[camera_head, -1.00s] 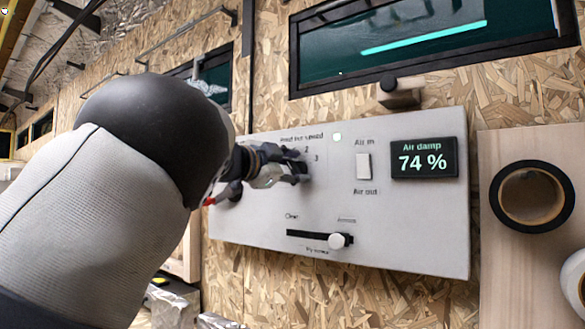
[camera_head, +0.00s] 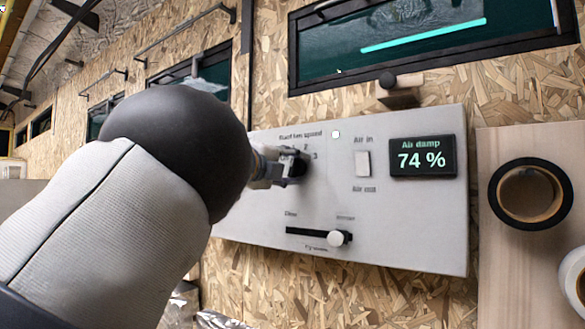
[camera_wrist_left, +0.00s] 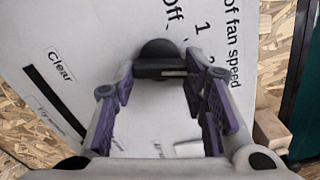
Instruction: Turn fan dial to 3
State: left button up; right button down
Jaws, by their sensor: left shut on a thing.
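The fan dial (camera_head: 301,165) is a dark round knob on the light grey panel (camera_head: 250,228), under the fan speed label. It also shows in the left wrist view (camera_wrist_left: 158,50), with a raised dark bar and a short pale mark at the bar's right part. The numbers 2 and 3 show beside it in the head view; which one the mark points at I cannot tell. My left gripper (camera_head: 290,166) is at the dial, partly covering it. Its purple-padded fingers (camera_wrist_left: 158,75) stand at both ends of the bar, shut on it. My right gripper is out of view.
Right of the dial are an air switch (camera_head: 363,164) and a display (camera_head: 422,157) reading 74 %. A slider with a white knob (camera_head: 337,239) is below. A black tape roll (camera_head: 495,200) hangs on a wooden board (camera_head: 492,270) at right.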

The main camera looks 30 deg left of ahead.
pick_arm(q)
jog(key=m, duration=0.4)
jog(key=shift+a, duration=0.1)
jog(key=shift+a+f+m, duration=0.1)
jog(key=shift+m, duration=2)
jog(key=o, duration=1.2)
jog(key=shift+c, duration=0.2)
jog(key=s, duration=1.2)
jog(key=shift+a, duration=0.45)
